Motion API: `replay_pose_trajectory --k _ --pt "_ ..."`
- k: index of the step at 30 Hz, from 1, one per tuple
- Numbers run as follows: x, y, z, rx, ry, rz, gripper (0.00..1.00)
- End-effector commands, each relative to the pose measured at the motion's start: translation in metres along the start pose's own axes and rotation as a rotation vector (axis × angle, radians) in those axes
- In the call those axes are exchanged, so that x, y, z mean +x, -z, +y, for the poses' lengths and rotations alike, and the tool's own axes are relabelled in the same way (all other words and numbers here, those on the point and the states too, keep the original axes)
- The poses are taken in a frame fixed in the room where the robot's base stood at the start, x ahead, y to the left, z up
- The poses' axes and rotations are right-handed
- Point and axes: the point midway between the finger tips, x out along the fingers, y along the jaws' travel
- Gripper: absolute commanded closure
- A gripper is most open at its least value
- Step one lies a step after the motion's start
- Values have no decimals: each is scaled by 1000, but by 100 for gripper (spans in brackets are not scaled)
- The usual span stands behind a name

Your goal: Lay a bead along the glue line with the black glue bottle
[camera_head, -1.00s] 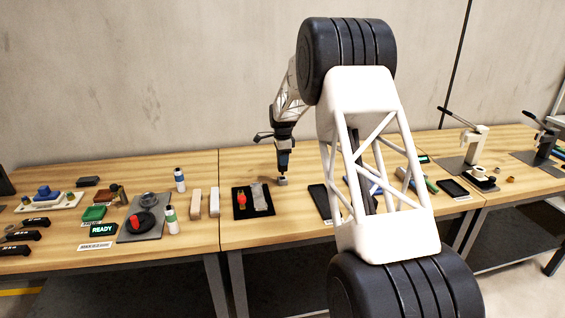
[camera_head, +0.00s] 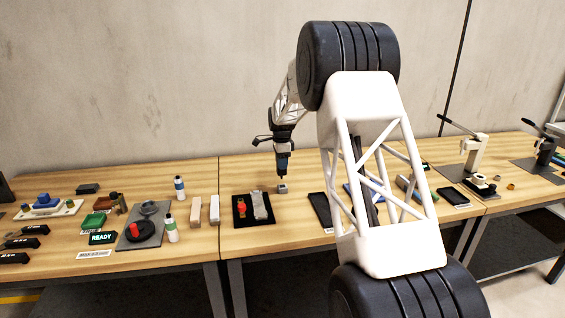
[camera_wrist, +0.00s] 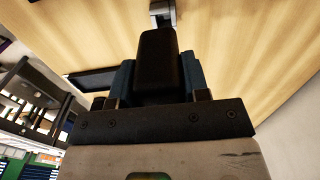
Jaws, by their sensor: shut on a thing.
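My gripper (camera_head: 282,165) points down above the table at the back, seen small in the head view. In the wrist view its two blue fingers (camera_wrist: 155,82) are shut on the black glue bottle (camera_wrist: 155,60), which lies between them. In the head view the bottle is too small and dark to make out clearly. A small grey block (camera_head: 283,188) sits on the table right below the gripper; it also shows in the wrist view (camera_wrist: 163,11), just beyond the bottle's end. I cannot tell whether the tip touches it. I cannot make out the glue line.
A black mat (camera_head: 266,219) with a red piece and a grey strip lies left of the block. A black tray (camera_head: 319,209) lies to the right. My arm hides part of the table.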

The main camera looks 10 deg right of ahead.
Motion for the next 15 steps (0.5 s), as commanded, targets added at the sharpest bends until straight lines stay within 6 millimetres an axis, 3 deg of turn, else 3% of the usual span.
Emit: replay_pose_trajectory --k 8,15 --pt "-10 -29 31 -3 1 0 84" --pt "-19 -66 76 -2 1 0 84"
